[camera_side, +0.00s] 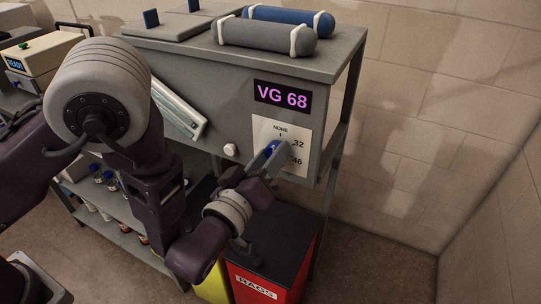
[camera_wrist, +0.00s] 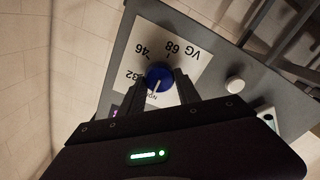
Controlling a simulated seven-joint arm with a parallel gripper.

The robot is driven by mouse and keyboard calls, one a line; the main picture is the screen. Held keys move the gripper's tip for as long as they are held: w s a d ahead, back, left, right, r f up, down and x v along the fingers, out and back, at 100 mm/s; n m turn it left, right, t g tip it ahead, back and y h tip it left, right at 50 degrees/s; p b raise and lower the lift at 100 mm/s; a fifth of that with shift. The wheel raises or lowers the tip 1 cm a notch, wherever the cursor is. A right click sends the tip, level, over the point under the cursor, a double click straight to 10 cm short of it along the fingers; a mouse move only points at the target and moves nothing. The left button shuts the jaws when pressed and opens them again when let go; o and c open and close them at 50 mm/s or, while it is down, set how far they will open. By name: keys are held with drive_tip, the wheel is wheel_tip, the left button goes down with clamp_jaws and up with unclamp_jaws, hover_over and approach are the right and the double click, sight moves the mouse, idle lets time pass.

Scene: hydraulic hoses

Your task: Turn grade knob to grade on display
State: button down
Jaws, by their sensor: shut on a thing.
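The display (camera_side: 283,96) reads "VG 68" in pink letters on the grey cabinet front. Below it is a pale dial plate (camera_side: 284,132) marked NONE, 32 and 46. The wrist view shows the plate (camera_wrist: 192,72) upside down, with 32, 46 and VG 68 around the blue grade knob (camera_wrist: 159,73). The knob's white pointer line lies toward the NONE mark, which a finger partly covers. My gripper (camera_side: 268,157) is shut on the knob, one finger on each side, as the wrist view also shows (camera_wrist: 160,84). In the side view my fingers hide much of the knob.
A white round button (camera_side: 230,150) sits left of the plate. A grey cylinder (camera_side: 264,37) and a blue cylinder (camera_side: 289,20) lie on the cabinet top. A red RAGS bin (camera_side: 260,285) stands below my gripper. The floor at right is clear.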

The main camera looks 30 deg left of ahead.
drive_tip(key=shift+d+f+m, duration=0.1)
drive_tip(key=shift+f+m, duration=0.1)
drive_tip(key=shift+m, duration=8.75)
drive_tip(key=shift+d+f+m, duration=0.1)
drive_tip(key=shift+f+m, duration=0.05)
drive_tip(key=shift+m, duration=8.8)
